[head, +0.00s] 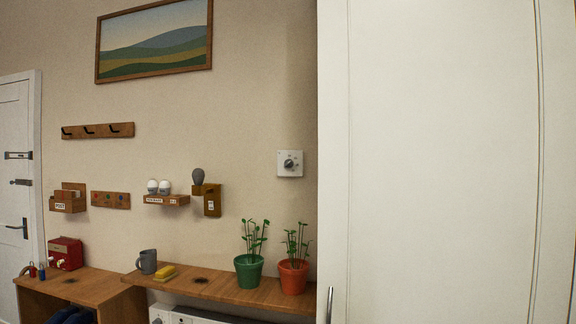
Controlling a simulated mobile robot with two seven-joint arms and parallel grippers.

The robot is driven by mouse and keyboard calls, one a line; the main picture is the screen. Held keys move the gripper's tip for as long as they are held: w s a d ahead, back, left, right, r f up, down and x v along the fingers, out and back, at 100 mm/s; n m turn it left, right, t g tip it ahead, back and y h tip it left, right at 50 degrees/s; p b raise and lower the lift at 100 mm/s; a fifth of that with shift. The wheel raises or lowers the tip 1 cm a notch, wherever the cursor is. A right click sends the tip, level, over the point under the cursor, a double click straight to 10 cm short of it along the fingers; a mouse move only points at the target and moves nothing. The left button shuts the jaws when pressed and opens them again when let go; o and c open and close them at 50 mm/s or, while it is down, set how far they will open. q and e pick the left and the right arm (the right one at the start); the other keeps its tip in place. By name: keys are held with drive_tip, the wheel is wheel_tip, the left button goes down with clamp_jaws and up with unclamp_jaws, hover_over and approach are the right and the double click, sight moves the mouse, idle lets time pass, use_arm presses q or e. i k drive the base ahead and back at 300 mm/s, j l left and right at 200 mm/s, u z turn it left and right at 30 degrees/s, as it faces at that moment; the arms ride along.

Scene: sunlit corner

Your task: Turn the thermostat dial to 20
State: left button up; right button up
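The thermostat (290,163) is a white square plate on the beige wall, just left of the tall white cabinet. Its round dark grey dial (289,164) sits in the middle of the plate. The marks around the dial are too small to read, so I cannot tell its setting. Neither of my grippers is in the head view.
Below the thermostat, a wooden shelf (222,287) holds a green pot (249,271) and an orange pot (293,278) with tall seedlings, a grey mug (148,262) and a yellow sponge (165,271). The white cabinet (430,160) fills the right side. Wall around the thermostat is bare.

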sight(289, 163)
drive_tip(key=i+z, duration=0.75)
drive_tip(key=i+j+z, duration=0.35)
drive_tip(key=i+l, duration=0.05)
drive_tip(key=l, duration=0.05)
